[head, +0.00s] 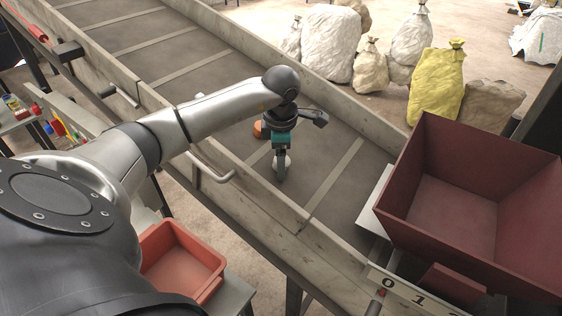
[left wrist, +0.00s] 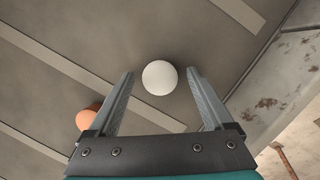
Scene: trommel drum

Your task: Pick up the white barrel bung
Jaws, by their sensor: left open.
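The white barrel bung (left wrist: 160,77) lies on the conveyor belt (left wrist: 110,35). In the left wrist view it sits near the fingertips, in line with the gap between the two open fingers. In the head view the bung (head: 287,161) shows only in part behind my left gripper (head: 281,178), which points down over the belt. My left gripper (left wrist: 160,75) is open and holds nothing. I cannot tell whether a finger touches the bung. My right gripper is not in view.
An orange round object (left wrist: 86,119) lies on the belt beside my left finger; it also shows in the head view (head: 260,130). Raised side walls (head: 262,197) edge the belt. A dark red hopper (head: 440,190) stands right, a red-orange tray (head: 183,262) at near left.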

